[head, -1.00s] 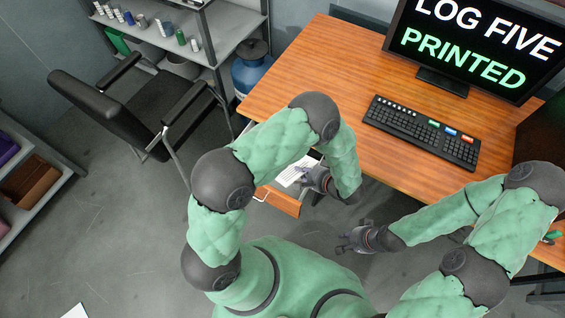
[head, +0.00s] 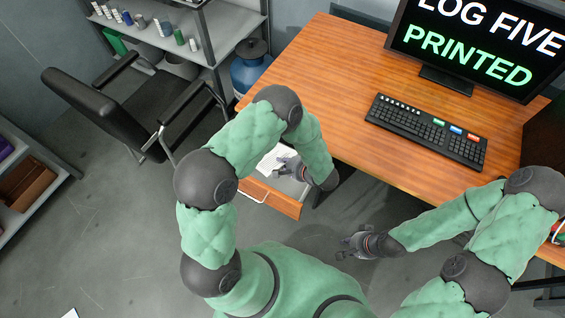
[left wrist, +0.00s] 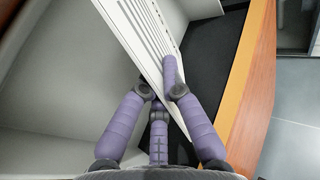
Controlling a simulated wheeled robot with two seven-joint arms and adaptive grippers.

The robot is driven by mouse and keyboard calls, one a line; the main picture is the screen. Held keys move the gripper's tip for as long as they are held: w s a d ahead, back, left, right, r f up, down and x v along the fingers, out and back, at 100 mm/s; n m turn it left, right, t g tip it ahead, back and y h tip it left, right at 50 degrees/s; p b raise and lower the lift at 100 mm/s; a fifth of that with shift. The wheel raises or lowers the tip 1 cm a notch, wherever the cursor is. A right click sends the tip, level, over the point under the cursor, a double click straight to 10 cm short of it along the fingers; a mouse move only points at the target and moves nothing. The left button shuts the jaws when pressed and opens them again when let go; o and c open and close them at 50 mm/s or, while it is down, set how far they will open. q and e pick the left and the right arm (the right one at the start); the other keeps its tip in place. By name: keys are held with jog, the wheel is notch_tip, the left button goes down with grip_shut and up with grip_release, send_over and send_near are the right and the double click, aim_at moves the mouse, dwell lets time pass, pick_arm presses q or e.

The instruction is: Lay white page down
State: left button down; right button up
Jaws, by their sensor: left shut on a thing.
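A white page with printed lines (head: 268,160) is held at the open drawer under the desk's left front. My left gripper (head: 284,166) is shut on the page. In the left wrist view the page (left wrist: 140,32) is tilted, pinched near its lower end between the purple fingers (left wrist: 160,92). The drawer (head: 270,199) is pulled out; its pale walls and dark floor show around the page in the left wrist view. I cannot tell whether the page touches the drawer floor. My right gripper (head: 343,246) is open and empty over the floor.
The desk (head: 310,75) carries a keyboard (head: 425,132) and a monitor (head: 470,60). A black chair (head: 150,100) stands left of the drawer. A blue gas bottle (head: 250,70) is behind it. Another white sheet (head: 70,314) lies at the lower left edge.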

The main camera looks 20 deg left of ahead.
pick_arm(q)
jog(key=shift+f, duration=0.25)
jog(key=c, duration=1.4)
grip_release()
jog(key=shift+r, duration=0.25)
jog(key=p+v, duration=0.4)
jog(key=v, duration=0.8)
